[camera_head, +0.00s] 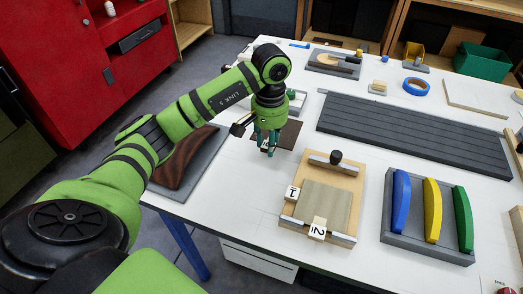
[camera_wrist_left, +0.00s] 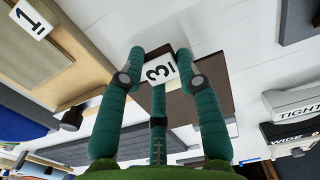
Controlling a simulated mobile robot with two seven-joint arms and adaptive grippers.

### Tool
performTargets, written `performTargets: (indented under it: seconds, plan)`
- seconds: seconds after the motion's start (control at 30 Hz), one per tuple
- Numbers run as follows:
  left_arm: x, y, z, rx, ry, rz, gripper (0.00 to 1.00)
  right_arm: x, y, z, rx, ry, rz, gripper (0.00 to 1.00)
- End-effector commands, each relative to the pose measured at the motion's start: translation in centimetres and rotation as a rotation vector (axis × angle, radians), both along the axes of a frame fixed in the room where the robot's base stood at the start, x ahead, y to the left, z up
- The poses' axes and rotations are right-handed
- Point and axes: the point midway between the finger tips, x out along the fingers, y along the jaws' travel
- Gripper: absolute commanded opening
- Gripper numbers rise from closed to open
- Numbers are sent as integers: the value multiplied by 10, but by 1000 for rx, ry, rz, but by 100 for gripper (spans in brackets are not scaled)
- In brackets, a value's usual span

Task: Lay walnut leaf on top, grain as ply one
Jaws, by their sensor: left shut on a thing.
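My left gripper (camera_head: 268,150) is shut on the white tab marked 3 (camera_wrist_left: 160,70) of a dark brown walnut leaf (camera_head: 290,134). The leaf also shows beyond the fingers in the wrist view (camera_wrist_left: 207,110); whether it touches the table cannot be told. The light wooden board (camera_head: 350,172) is right of and nearer than the gripper. On it lies a greyish-tan leaf (camera_head: 325,203) between two metal bars, with white tabs marked 1 (camera_head: 292,193) and 2 (camera_head: 318,228) at its left and front edges. My right gripper does not show.
A grey tray (camera_head: 430,240) with blue, yellow and green curved pieces stands right of the board. A long grey ribbed panel (camera_head: 410,132) lies behind. A dark curved wooden form (camera_head: 185,160) lies on the left. White table (camera_head: 235,195) is bare between form and board.

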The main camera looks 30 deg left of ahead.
Motion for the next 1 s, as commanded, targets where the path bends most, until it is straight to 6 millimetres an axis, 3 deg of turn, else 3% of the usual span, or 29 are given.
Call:
performTargets:
  seconds: [0.1,0.2,0.4,0.6,0.87,0.9,1.0]
  plan:
    - [0,-29,16,0,-9,-6,10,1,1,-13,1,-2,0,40]
    - [-1,-50,30,2,-8,-4,10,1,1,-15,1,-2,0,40]
    - [-3,-80,49,0,-5,0,10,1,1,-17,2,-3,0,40]
    - [-4,-92,56,0,-2,3,10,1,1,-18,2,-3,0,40]
    - [-4,-93,57,0,-1,3,10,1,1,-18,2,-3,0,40]
    - [-4,-93,57,0,-1,3,46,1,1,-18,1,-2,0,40]
    - [-4,-93,57,0,-1,2,80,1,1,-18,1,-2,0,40]
